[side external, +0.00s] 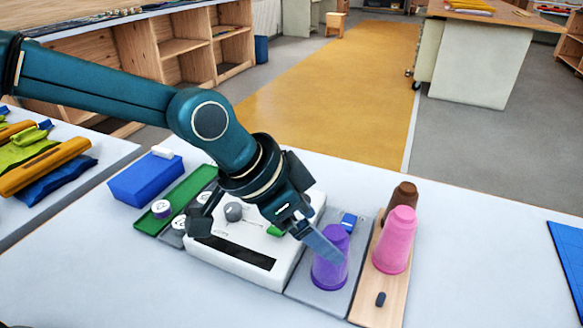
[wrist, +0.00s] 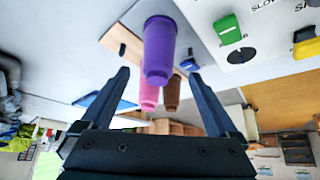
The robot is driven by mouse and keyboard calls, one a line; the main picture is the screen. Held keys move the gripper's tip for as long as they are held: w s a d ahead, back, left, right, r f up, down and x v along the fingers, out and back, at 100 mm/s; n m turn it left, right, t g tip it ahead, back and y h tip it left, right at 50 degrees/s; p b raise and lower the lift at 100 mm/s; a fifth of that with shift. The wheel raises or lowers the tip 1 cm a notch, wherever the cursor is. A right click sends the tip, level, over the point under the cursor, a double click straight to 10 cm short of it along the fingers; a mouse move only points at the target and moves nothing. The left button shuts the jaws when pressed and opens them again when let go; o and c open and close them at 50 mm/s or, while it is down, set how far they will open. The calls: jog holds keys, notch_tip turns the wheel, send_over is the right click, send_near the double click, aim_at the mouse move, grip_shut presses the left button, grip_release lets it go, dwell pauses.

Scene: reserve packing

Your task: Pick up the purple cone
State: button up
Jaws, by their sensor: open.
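The purple cone (side external: 329,274) stands upright on a grey mat (side external: 318,298) to the right of a white box. My gripper (side external: 266,240) is open and empty, with one finger crossing in front of the cone's upper part in the side view. I cannot tell whether that finger touches it. In the wrist view the purple cone (wrist: 159,48) shows near the middle, ahead of and between the open fingers of my gripper (wrist: 160,78).
A pink cone (side external: 395,243) and a brown cone (side external: 404,194) stand close by on a wooden board (side external: 366,308). The white box (side external: 270,268) with knobs lies under my gripper. A blue block (side external: 146,180) and green tray (side external: 186,198) are left. The table's front right is clear.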

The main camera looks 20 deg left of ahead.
aim_at(327, 276)
jog(key=shift+x, duration=2.8)
jog(key=shift+d, duration=0.15)
grip_shut()
jog(key=shift+r, duration=0.1)
